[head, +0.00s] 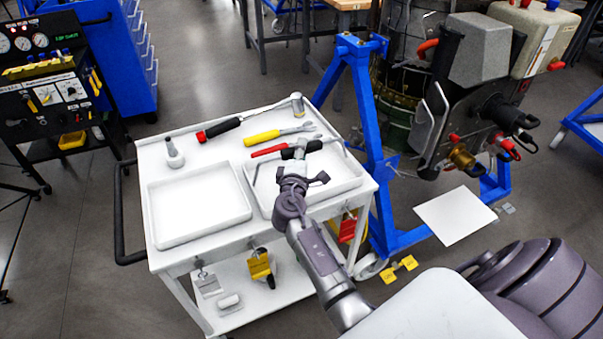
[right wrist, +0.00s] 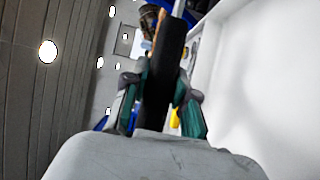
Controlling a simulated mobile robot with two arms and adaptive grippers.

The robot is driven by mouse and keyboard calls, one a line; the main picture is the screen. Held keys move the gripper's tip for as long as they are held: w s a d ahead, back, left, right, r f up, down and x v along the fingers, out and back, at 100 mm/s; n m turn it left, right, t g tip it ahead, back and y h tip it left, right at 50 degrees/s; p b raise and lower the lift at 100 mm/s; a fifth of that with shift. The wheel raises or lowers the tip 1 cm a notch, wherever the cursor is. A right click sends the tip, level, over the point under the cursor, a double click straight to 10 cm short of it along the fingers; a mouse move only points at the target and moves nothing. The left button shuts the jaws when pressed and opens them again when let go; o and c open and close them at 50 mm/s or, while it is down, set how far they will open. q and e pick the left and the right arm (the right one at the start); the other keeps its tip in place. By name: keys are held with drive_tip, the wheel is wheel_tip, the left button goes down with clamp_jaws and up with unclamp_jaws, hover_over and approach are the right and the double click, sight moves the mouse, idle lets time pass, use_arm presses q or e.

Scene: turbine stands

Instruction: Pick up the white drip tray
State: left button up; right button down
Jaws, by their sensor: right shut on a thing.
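Two shallow white trays lie side by side on a white cart. The left tray (head: 198,208) is empty. The right tray (head: 345,180) is partly hidden by my right arm. A flat white rectangle (head: 455,214) lies on the floor below the turbine; I cannot tell which of these is the drip tray. My right gripper (head: 297,163) is over the right tray, shut on a black-handled tool (head: 303,149). In the right wrist view the black handle (right wrist: 164,72) stands between the green-padded fingers (right wrist: 158,100). My left gripper is not in view.
A hammer (head: 250,116), a yellow-handled tool (head: 265,137) and a red-handled tool (head: 270,149) lie along the cart's back. A grey nozzle-like piece (head: 174,152) stands behind the left tray. The blue turbine stand (head: 365,110) rises close to the cart's right side.

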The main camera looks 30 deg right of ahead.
drive_tip(key=shift+r, duration=0.85)
drive_tip(key=shift+d+r, duration=0.1)
drive_tip(key=shift+r, duration=1.25)
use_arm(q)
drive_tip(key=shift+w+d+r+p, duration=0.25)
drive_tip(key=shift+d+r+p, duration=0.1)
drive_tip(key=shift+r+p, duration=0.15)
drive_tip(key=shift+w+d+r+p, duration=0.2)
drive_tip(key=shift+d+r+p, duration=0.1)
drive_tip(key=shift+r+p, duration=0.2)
use_arm(e)
drive_tip(key=s+d+r, duration=0.6)
drive_tip(key=d, duration=0.3)
drive_tip(key=shift+d+r, duration=0.35)
drive_tip(key=shift+d, duration=0.05)
